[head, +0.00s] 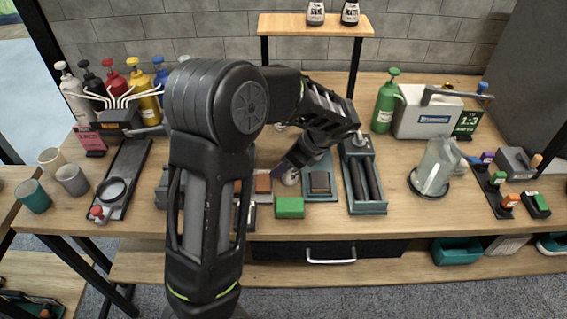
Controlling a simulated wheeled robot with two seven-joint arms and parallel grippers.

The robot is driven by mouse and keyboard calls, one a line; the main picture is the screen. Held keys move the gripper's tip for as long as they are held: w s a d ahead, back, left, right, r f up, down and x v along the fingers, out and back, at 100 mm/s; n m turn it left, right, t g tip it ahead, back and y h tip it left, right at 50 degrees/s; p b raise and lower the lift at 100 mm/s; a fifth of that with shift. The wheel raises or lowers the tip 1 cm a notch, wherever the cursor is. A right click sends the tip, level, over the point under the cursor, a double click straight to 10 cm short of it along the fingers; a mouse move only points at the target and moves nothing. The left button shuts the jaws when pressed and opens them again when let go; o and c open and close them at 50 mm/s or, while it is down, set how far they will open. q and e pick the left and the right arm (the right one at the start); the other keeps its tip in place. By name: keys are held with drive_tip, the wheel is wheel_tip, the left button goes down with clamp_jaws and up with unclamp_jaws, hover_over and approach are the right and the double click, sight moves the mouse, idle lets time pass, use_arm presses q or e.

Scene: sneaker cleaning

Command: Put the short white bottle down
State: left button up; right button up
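A short white bottle (316,14) with dark lettering stands upright on the small raised wooden shelf (285,24) at the back. A short black bottle (350,13) stands beside it. My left arm reaches up from the bottom and bends over the middle of the table. My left gripper (291,166) is low over the table, well in front of the shelf. A small pale round surface (290,178) and a dark purplish patch show at its fingers. I cannot tell whether these belong to a held thing, as the fingers are partly hidden. My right gripper is not in view.
A green block (290,207), a brown block (263,187) and a tray with dark rollers (364,175) lie near the gripper. Pump bottles stand at the back left. A green bottle (385,104) and white box (426,117) stand back right.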

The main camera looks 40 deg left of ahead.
use_arm(q)
drive_tip(key=shift+o, duration=0.5)
drive_tip(key=shift+r, duration=0.2)
drive_tip(key=v, duration=1.1)
drive_tip(key=shift+d+r, duration=0.2)
drive_tip(key=shift+r, duration=0.2)
drive_tip(key=shift+f, duration=0.1)
